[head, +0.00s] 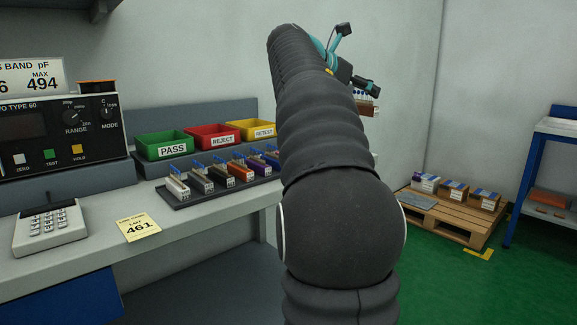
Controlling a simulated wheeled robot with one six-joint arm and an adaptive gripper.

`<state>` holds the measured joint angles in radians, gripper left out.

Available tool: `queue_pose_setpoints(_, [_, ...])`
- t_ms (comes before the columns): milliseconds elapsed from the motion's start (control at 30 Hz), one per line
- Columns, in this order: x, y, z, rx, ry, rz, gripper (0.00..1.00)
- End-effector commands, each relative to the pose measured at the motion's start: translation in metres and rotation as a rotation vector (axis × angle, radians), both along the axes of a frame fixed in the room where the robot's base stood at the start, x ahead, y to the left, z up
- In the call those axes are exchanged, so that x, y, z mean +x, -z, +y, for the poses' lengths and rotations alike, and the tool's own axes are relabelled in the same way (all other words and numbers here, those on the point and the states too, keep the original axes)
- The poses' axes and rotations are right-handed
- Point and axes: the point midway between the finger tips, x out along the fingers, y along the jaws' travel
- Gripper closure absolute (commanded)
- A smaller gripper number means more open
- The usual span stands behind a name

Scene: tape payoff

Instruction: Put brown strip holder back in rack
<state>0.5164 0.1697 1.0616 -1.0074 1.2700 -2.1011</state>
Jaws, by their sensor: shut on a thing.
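My gripper (366,86) is high at the upper middle, mostly behind my own arm, with teal and black parts showing. Just below its dark fingers is a small brown piece with pale parts, seemingly the brown strip holder (370,108). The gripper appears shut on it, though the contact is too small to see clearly. The rack (196,202) is a dark tray on the bench at left. It holds a row of strip holders with blue tops, in white, grey, orange and purple. My arm hides the rack's right end. The held piece is well apart from the rack.
Green PASS (163,147), red REJECT (212,138) and yellow RETEST (250,131) bins stand behind the rack. A meter (60,130), a keypad device (49,228) and a yellow card (139,226) are at left. A pallet (447,218) with boxes sits on the floor at right.

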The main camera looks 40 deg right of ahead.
Motion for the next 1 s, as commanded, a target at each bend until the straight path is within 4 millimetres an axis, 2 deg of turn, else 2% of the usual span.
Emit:
queue_pose_setpoints(33, [0.009, 0.009, 0.009, -0.001, -0.028, -0.001, 0.69])
queue_pose_setpoints(200, [0.032, 0.016, 0.029, -0.001, -0.084, 0.001, 0.69])
queue_pose_setpoints(700, [0.12, 0.069, 0.061, -0.001, -0.091, 0.002, 0.69])
queue_pose_setpoints(833, [0.135, 0.078, 0.065, -0.001, -0.09, 0.001, 0.69])
queue_pose_setpoints(1000, [0.14, 0.083, 0.068, -0.001, -0.088, -0.001, 0.69])
